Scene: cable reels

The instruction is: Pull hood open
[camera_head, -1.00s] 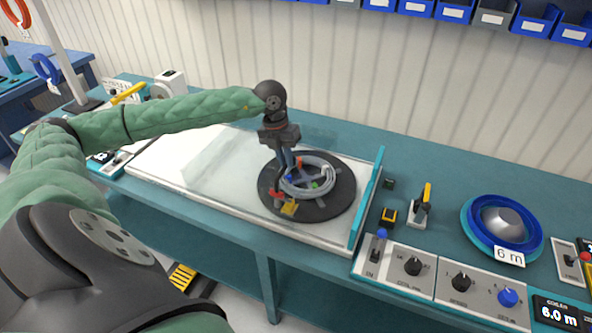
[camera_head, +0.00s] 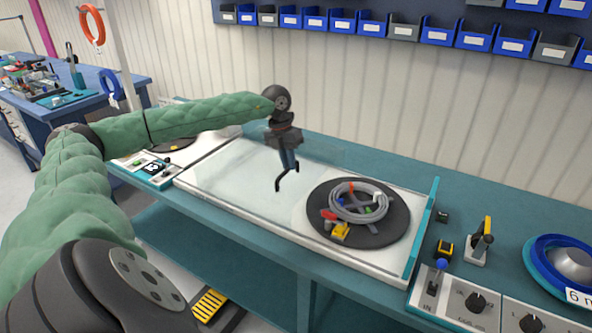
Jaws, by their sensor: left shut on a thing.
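The hood (camera_head: 235,165) is a clear, see-through cover over the white bed of the bench machine; its edges are faint. My left gripper (camera_head: 288,165) is above the bed, pointing down, shut on the hood's thin dark handle (camera_head: 280,183). The gripper is left of the black turntable (camera_head: 318,215). A grey cable coil (camera_head: 360,202) lies on the turntable, which appears uncovered. My right gripper is not in view.
A teal upright plate (camera_head: 421,230) closes the bed's right end. A small switch panel (camera_head: 155,170) is at the left, below my arm. Blue bins (camera_head: 315,20) hang on the wall.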

